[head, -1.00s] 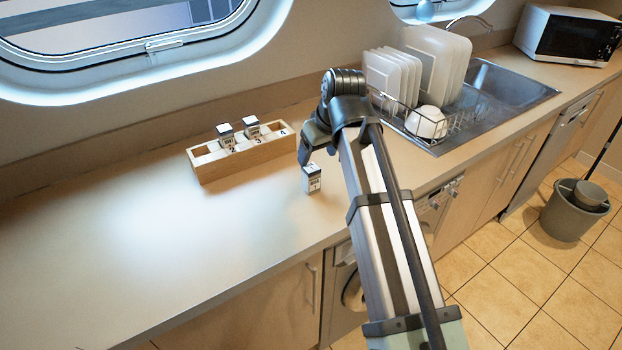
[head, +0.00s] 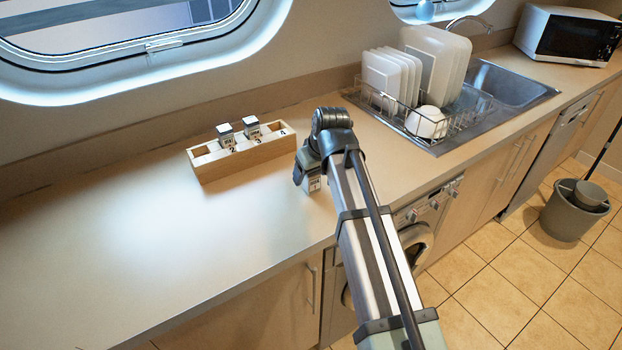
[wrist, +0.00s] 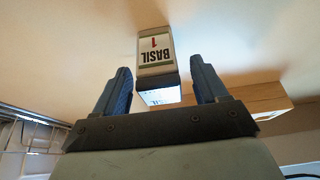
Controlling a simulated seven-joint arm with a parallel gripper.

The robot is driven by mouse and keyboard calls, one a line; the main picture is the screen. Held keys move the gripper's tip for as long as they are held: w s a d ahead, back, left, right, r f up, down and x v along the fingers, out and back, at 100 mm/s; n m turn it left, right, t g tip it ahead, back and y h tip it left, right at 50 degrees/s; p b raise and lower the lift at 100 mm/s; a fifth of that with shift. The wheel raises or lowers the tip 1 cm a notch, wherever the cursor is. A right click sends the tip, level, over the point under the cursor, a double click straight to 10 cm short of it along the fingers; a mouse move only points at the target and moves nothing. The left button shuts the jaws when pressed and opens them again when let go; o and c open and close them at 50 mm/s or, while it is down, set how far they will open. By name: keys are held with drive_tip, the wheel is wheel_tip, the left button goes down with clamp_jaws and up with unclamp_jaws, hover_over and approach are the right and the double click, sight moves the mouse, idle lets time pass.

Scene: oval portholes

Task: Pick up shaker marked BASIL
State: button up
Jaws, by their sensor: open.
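The shaker marked BASIL (wrist: 156,58) shows in the wrist view with a white label, a red 1 and a pale top. It stands upright on the counter in the head view (head: 314,184), partly hidden by my gripper. My gripper (head: 304,176) is low over the counter at the shaker. In the wrist view my gripper's (wrist: 160,68) two blue fingers are open, one on each side of the shaker's top end, with visible gaps. The rest of the shaker reaches past the fingertips. I cannot see contact.
A wooden rack (head: 210,173) with numbered slots stands behind and left of my gripper. Two shakers (head: 226,135) (head: 252,128) stand in it. A dish rack (head: 452,128) with plates and a bowl sits right, by the sink. The counter's left side is clear.

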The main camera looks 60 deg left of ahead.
drive_tip(key=shift+x, duration=1.2)
drive_tip(key=c, duration=1.1)
